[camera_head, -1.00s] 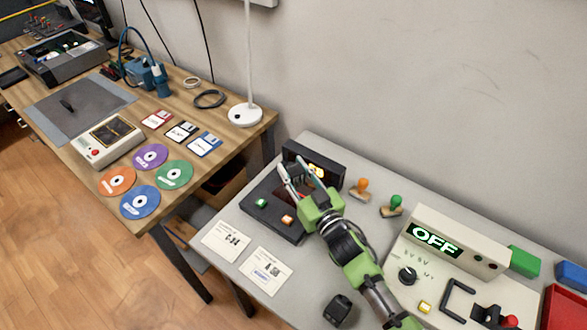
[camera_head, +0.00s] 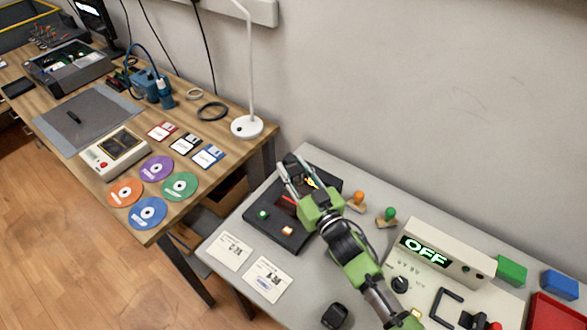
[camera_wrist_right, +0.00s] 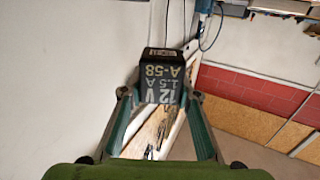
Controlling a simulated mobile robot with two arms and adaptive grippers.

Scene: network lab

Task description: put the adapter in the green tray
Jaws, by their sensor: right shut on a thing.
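My right gripper (camera_head: 294,180) is shut on the adapter, a dark box whose label (camera_wrist_right: 168,82) reads 12 V, 1.5 A, A-58 in the right wrist view. The fingers grip its two sides. In the head view the gripper is over the back of a black device (camera_head: 270,228) on the grey table; the adapter is hard to tell from the dark panel behind it. A green box-like thing (camera_head: 511,270), perhaps the green tray, stands at the right side of the table; its inside is not clear. My left gripper is not in view.
A beige unit with an OFF display (camera_head: 426,250) stands between my right arm and the green thing. A blue box (camera_head: 560,284), a red tray (camera_head: 555,312) and a black block (camera_head: 335,316) are on the same table.

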